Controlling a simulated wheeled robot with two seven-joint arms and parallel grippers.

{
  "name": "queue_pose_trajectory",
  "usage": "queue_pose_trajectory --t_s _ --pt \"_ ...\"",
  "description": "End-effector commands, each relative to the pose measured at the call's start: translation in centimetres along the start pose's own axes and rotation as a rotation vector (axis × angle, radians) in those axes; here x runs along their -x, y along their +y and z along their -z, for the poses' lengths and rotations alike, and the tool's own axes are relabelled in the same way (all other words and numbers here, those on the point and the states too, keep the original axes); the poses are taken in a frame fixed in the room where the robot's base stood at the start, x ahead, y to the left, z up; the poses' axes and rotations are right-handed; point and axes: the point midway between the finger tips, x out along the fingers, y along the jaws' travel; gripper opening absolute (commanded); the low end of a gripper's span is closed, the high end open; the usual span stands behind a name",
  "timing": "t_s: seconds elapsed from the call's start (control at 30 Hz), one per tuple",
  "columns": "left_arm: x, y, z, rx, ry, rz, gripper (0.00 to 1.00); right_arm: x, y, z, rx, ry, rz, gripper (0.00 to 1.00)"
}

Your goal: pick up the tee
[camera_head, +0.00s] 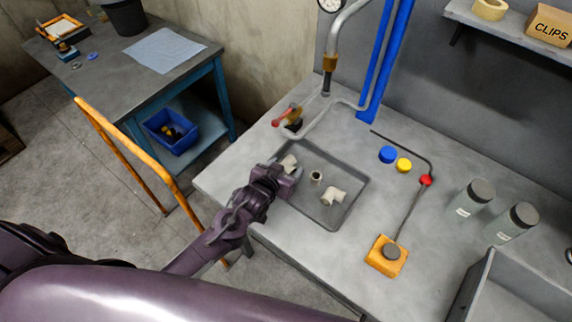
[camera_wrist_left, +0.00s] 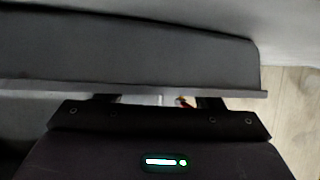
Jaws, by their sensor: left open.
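The one on the right (camera_head: 333,196) has a branching shape and looks like the tee. A small ring-like fitting (camera_head: 316,177) stands in the middle, and another fitting (camera_head: 288,163) lies at the upper left, partly behind my gripper. My left gripper (camera_head: 292,176) is open at the tray's left edge, left of the tee and apart from it. In the left wrist view a grey edge hides most of the space beyond the fingers (camera_wrist_left: 162,100); a pale patch and a red spot show between them.
To the right are a blue disc (camera_head: 388,154), a yellow disc (camera_head: 404,165), an orange block (camera_head: 386,256) with a rod, two jars (camera_head: 474,198) and a grey bin (camera_head: 510,290). An orange rail (camera_head: 140,150) stands left.

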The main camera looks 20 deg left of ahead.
Motion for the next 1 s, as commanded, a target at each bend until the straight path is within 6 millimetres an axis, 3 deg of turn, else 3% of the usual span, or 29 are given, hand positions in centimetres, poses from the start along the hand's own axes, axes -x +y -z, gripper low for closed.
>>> queue_pose_trajectory --t_s 0.23,0.6,1.0 --pt "-0.26 -0.16 -0.09 0.000 -0.001 0.003 0.62 0.01 0.09 0.73 0.000 0.011 -0.001 0.00" --pt "-0.23 -0.13 -0.13 0.000 -0.002 0.003 0.16 0.00 0.01 0.27 0.000 0.005 0.000 0.00" --pt "0.17 -0.11 0.77 0.001 0.001 0.002 0.15 -0.06 -0.02 0.09 0.000 0.002 0.000 0.00"
